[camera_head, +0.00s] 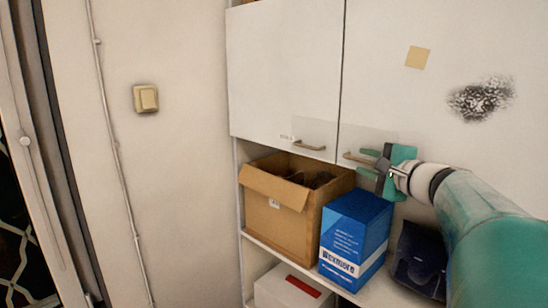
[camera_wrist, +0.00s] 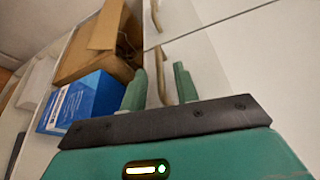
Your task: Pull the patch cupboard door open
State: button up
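The white cupboard has two doors side by side, the left door (camera_head: 285,70) and the right door (camera_head: 440,40), and both look shut. A small bronze handle (camera_head: 309,146) sits low on the left door. A similar handle (camera_head: 352,157) sits low on the right door, at its left edge. My gripper (camera_head: 367,163) is at the right door's handle. In the wrist view, my gripper (camera_wrist: 160,70) has its two green fingers apart, one on each side of the right door's handle (camera_wrist: 162,84). I cannot tell whether either finger touches the handle.
Below the doors, an open cardboard box (camera_head: 270,225), a blue box (camera_head: 352,235) and a dark object (camera_head: 420,260) stand on a shelf. A white box (camera_head: 290,290) is lower down. A wall switch (camera_head: 146,98) is on the left. The right door bears a dark smudge (camera_head: 480,97).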

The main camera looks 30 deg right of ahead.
jog(key=shift+w, duration=1.05)
grip_shut()
jog(key=shift+s+a, duration=0.15)
